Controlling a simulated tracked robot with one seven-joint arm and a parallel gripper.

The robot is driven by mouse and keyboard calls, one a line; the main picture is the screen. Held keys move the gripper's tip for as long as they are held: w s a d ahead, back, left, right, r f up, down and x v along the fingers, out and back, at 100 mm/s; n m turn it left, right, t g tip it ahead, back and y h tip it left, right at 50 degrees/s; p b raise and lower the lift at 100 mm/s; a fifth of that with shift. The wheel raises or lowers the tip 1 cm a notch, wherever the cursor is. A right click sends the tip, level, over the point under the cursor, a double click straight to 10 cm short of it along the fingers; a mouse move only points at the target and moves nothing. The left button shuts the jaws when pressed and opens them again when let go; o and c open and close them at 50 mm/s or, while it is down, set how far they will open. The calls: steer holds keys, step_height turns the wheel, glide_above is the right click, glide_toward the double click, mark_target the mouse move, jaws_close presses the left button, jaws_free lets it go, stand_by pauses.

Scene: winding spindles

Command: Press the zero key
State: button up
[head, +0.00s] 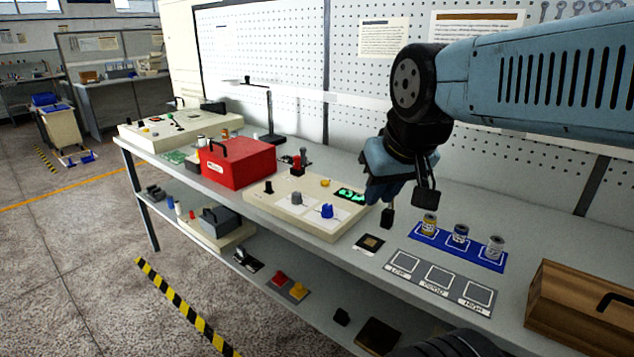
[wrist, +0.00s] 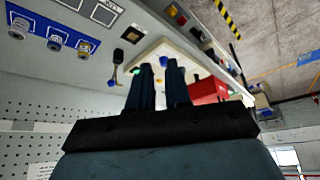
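A cream console (head: 290,207) lies on the bench, with a green-lit display (head: 349,195), a grey knob (head: 296,199), a blue knob (head: 327,211), a yellow button (head: 325,183) and a red-topped lever (head: 297,162). I cannot read a zero mark on any key. My gripper (head: 374,197) hangs over the console's right end, close to the display, and hides part of that area. In the wrist view, my two dark fingers (wrist: 160,66) point at the console (wrist: 165,47), with a narrow gap between them and nothing held. A green glimpse of the display (wrist: 137,71) shows beside one finger.
A red box (head: 238,163) stands left of the console. To the right lie a small dark pad (head: 368,243), a blue mat (head: 455,252) with three small cans, three labelled squares (head: 438,278) and a wooden box (head: 575,307). A pegboard (head: 290,60) rises behind.

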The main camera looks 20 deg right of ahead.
jaws_close()
stand_by(1.3)
